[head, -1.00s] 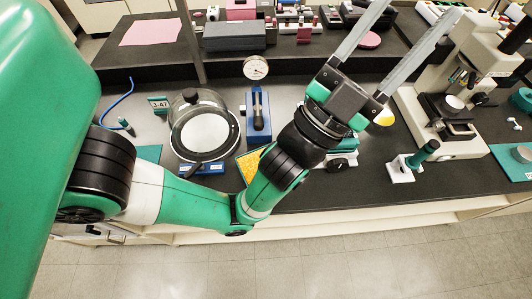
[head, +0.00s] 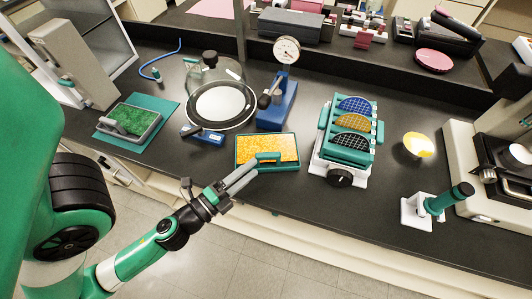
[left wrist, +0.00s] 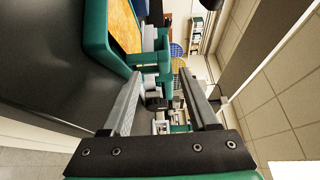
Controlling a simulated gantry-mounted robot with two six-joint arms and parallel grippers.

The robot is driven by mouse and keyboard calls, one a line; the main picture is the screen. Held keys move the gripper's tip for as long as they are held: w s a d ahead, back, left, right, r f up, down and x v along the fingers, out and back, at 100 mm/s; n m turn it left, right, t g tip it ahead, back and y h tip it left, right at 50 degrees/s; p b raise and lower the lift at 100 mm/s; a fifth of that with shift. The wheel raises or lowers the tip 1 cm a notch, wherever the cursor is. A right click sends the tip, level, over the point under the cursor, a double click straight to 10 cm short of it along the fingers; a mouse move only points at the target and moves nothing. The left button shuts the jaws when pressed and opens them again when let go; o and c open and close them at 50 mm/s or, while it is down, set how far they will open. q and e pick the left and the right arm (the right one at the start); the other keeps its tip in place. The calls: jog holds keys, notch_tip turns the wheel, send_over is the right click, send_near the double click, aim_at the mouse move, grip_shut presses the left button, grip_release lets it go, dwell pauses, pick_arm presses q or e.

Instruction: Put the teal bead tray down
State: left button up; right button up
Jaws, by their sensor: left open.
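The teal bead tray (head: 240,153), a teal-rimmed tray filled with orange-yellow beads, lies flat on the black bench near its front edge. I cannot tell whether the fingers touch the handle. My right gripper is not in view.
A glass-domed plate (head: 220,105), blue dial gauge stand (head: 277,110) and small blue device (head: 204,136) stand behind the tray. A wafer rack (head: 348,145) is to its right. A green-filled tray (head: 130,120) sits on a teal mat (head: 108,135) at left.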

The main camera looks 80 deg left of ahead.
aim_at(263, 160)
pick_arm(q)
jog(key=p+x, duration=0.1)
jog(key=x, duration=0.1)
jog(key=p+x, duration=0.3)
jog(key=shift+w+a+r, duration=0.15)
jog(key=shift+w+r, duration=0.15)
jog(key=shift+r, duration=0.05)
jog(key=shift+w+a+f, duration=0.15)
jog(key=shift+w+f, duration=0.05)
jog(key=shift+w, duration=0.05)
jog(key=shift+w+a+r+p, duration=0.1)
jog(key=shift+w+r+p, duration=0.1)
jog(key=shift+p, duration=0.15)
jog(key=p+x, duration=0.1)
jog(key=x, duration=0.3)
jog(key=shift+w+p, duration=0.15)
jog(key=shift+p, duration=0.2)
jog(key=shift+w+a, duration=0.1)
jog(key=shift+w, duration=0.1)
jog(key=shift+s+f, duration=0.1)
grip_shut()
